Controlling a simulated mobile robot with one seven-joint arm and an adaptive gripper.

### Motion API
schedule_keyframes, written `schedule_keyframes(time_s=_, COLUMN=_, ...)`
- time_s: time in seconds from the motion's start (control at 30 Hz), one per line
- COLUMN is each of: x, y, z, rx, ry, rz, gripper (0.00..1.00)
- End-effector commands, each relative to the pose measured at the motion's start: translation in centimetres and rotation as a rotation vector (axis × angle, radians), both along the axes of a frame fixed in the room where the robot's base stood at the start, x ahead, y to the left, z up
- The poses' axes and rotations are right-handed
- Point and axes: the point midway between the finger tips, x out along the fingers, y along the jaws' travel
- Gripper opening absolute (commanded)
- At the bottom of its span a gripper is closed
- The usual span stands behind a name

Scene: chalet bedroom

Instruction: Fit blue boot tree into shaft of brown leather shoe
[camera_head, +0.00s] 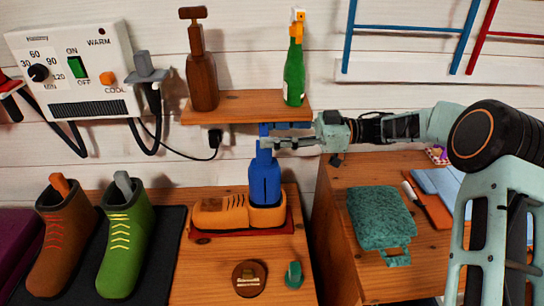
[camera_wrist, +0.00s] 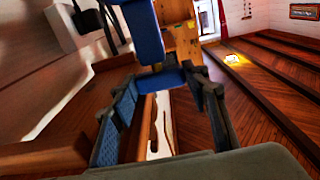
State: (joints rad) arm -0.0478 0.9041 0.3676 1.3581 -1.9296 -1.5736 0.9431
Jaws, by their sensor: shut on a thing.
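The blue boot tree (camera_head: 264,182) stands upright over the rear opening of a tan-brown shoe (camera_head: 222,213), its lower end at the shoe's collar. Whether its foot is inside the shaft or just in front of it is hard to tell. The shoe lies on a red mat (camera_head: 289,226), toe to the left. My gripper (camera_head: 268,143) reaches in from the right, shut on the narrow upper part of the boot tree. In the wrist view, the blue boot tree (camera_wrist: 143,32) shows just beyond the fingers of my gripper (camera_wrist: 165,90).
A wooden shelf (camera_head: 240,107) with a brown bottle (camera_head: 202,75) and green bottle (camera_head: 294,75) is close above my gripper. Brown (camera_head: 60,240) and green (camera_head: 124,240) boots stand left. A brown tin (camera_head: 249,278) lies in front; a teal cloth (camera_head: 380,217) lies right.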

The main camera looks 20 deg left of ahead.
Motion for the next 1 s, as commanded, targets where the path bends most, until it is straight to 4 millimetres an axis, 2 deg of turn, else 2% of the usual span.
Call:
schedule_keyframes(time_s=0.43, x=0.2, y=0.1, z=-2.9, rx=0.0, ry=0.001, rz=0.0, gripper=0.0)
schedule_keyframes(time_s=0.7, x=0.2, y=0.0, z=-6.8, rx=0.002, ry=0.001, rz=-0.001, gripper=0.0)
schedule_keyframes(time_s=1.0, x=0.1, y=0.1, z=-7.0, rx=0.002, ry=-0.001, rz=0.0, gripper=0.0)
